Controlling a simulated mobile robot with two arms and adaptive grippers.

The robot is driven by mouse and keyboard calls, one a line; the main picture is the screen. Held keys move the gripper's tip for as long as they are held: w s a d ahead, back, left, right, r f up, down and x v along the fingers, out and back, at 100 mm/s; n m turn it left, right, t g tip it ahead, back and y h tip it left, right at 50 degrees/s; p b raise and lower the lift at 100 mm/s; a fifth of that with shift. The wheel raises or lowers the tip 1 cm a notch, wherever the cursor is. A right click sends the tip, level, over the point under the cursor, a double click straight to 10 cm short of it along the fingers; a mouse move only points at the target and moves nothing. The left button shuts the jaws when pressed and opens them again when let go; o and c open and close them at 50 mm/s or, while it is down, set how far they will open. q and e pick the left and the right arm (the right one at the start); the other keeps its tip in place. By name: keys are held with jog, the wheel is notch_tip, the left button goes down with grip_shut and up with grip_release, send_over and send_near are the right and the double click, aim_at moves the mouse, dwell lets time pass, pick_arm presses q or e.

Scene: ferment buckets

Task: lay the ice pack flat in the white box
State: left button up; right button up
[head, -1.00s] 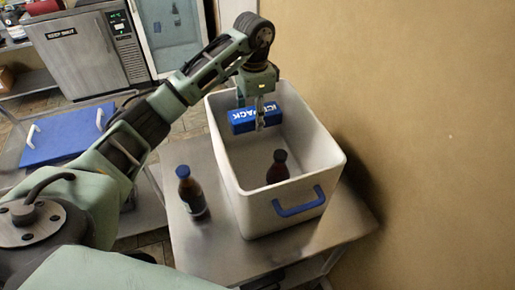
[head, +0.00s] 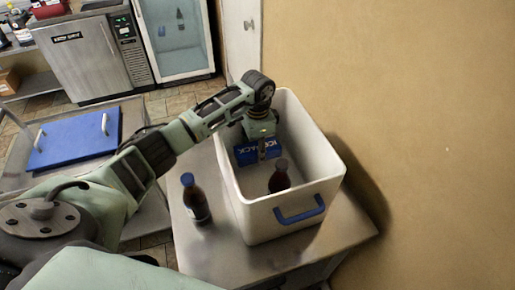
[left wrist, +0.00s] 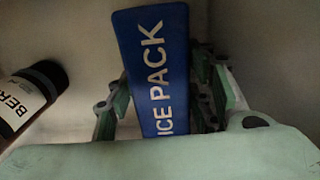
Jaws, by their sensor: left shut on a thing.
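The white box (head: 322,190) stands open on a steel table, with a blue handle on its near side. The blue ice pack (head: 244,157) is inside the box toward its far end. My left gripper (head: 262,150) reaches down into the box and is shut on the ice pack. In the left wrist view the ice pack (left wrist: 153,70) lies between the two fingers, its "ICE PACK" lettering facing the camera. I cannot tell whether the pack touches the box floor. My right gripper is not in view.
A dark bottle (head: 280,177) stands inside the box near the handle end; a labelled bottle (left wrist: 30,97) shows beside the pack in the left wrist view. Another bottle (head: 195,200) stands on the steel table (head: 205,250) left of the box. A wall is close on the right.

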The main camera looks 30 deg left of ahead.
aim_at(257, 147)
pick_arm(q)
jog(key=shift+f, duration=0.55)
jog(key=o, duration=1.5)
jog(key=shift+o, duration=0.2)
jog(key=shift+r, duration=0.3)
notch_tip(257, 147, up, 13)
jog(key=b, duration=0.2)
jog(key=shift+f, duration=0.2)
